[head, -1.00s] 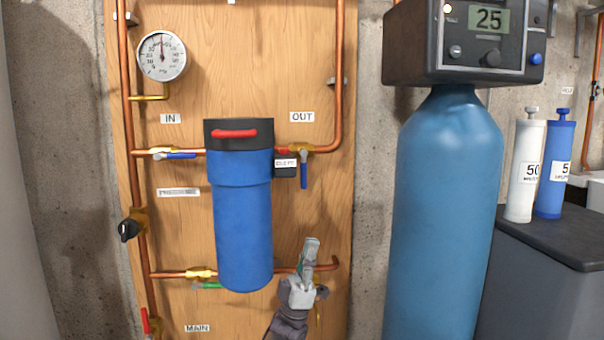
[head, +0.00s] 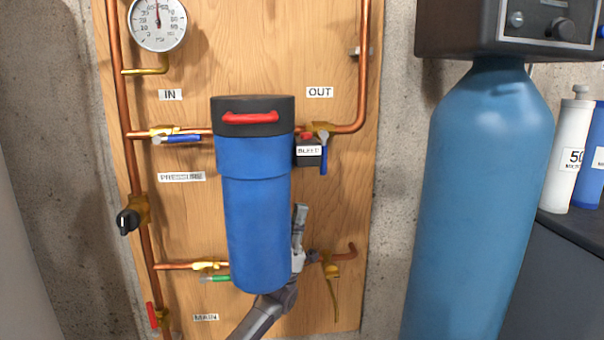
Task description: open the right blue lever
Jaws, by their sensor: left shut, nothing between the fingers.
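The right blue lever (head: 323,157) hangs straight down from the brass valve under the OUT label, crosswise to the copper pipe. My left gripper (head: 300,212) is shut and empty, pointing up just right of the blue filter housing (head: 255,195). Its tips are below and a little left of the lever, apart from it in the picture. The housing's lower edge seems to hide part of the gripper. My right gripper is not in view.
A black box labelled BLEED (head: 309,152) sits just left of the lever. The left blue lever (head: 182,138) lies along the IN pipe. A large blue tank (head: 480,190) stands right of the board.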

